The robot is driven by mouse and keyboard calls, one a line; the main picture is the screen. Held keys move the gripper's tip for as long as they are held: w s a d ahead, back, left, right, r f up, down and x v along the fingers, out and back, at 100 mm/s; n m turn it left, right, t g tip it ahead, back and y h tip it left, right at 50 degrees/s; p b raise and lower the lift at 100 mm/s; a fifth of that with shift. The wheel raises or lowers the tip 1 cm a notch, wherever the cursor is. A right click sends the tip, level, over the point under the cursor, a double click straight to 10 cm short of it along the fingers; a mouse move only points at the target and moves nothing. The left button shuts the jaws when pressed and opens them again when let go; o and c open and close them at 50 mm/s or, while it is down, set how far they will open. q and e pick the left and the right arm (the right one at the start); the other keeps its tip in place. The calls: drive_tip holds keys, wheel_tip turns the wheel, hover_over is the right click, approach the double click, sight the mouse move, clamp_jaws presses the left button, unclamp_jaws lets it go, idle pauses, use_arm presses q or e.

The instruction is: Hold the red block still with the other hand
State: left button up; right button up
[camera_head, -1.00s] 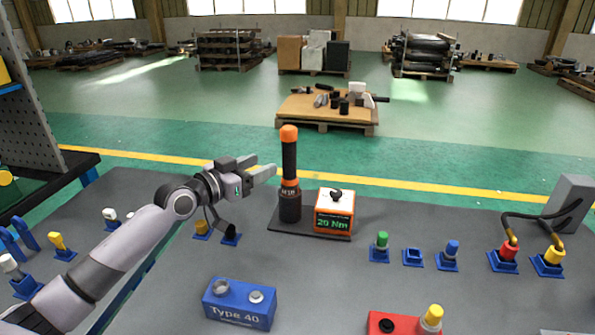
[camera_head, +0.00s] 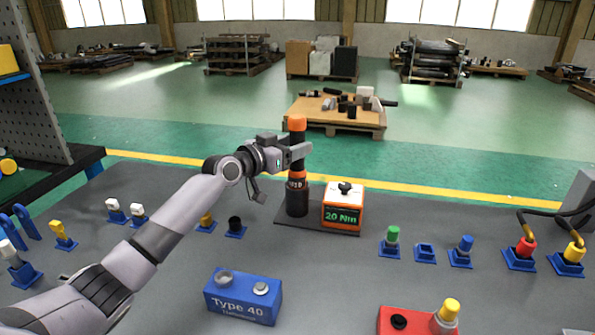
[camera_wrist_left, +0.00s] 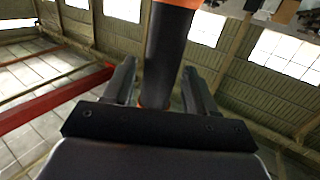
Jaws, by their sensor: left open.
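The red block (camera_head: 418,322) lies at the bottom edge of the head view, partly cut off. It has a black round socket (camera_head: 399,321) on the left and a yellow-capped plug (camera_head: 448,310) on the right. My left gripper (camera_head: 298,150) is open, with its fingers on either side of the black shaft of the upright torque tool (camera_head: 297,195), below its orange top. In the left wrist view the shaft (camera_wrist_left: 165,60) stands between the two fingers (camera_wrist_left: 158,85). I cannot tell whether they touch it. My right gripper is not in view.
The tool stands on a dark plate beside an orange-white box (camera_head: 343,207) reading 20 Nm. A blue Type 40 block (camera_head: 243,297) lies nearer. Several blue holders with coloured plugs line the grey table. Bare table lies between the two blocks.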

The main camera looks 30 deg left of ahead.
sight(291, 133)
use_arm(q)
drive_tip(key=shift+c, duration=0.3)
drive_tip(key=c, duration=1)
drive_tip(key=shift+r, duration=0.3)
drive_tip(key=shift+r+p, duration=1)
drive_tip(key=shift+r, duration=0.25)
drive_tip(key=shift+r+p, duration=3.5)
drive_tip(key=shift+r, duration=0.95)
